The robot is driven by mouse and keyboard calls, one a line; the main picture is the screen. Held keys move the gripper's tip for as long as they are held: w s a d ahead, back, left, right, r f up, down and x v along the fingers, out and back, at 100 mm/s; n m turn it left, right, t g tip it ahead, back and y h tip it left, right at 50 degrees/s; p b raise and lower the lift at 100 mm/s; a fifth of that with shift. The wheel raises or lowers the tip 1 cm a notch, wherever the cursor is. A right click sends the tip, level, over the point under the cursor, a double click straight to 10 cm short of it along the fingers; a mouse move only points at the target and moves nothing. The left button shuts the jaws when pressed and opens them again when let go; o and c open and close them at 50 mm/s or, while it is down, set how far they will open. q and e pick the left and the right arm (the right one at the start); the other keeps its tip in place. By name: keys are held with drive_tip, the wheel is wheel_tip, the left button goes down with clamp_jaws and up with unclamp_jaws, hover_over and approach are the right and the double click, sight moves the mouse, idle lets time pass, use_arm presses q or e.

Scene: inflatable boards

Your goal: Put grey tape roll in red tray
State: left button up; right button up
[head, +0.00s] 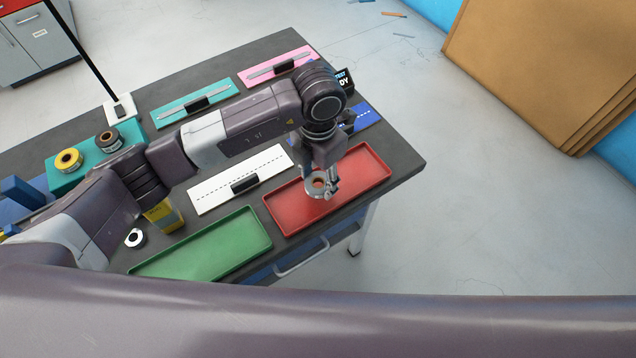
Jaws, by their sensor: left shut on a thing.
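The red tray (285,215) lies at the right end of the dark table, near its front edge. My left gripper (323,192) points down over the tray's middle. It is shut on the grey tape roll (311,190), a small ring with a brownish inside. The roll is partly covered by the fingers. I cannot tell whether it touches the tray floor or hangs just above it. My right gripper is not in view.
A green tray (205,250) lies left of the red one. A white board (215,199) with a black block is behind them. A yellow roll (69,160), a black roll (108,140) and a white roll (135,238) are at the left. Teal (172,112) and pink (262,77) boards lie at the back.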

use_arm(q)
wheel_tip(320, 180, down, 3)
drive_tip(key=shift+f, duration=0.2)
drive_tip(key=o, duration=0.7)
drive_tip(key=shift+f, duration=0.15)
drive_tip(key=shift+o, duration=0.9)
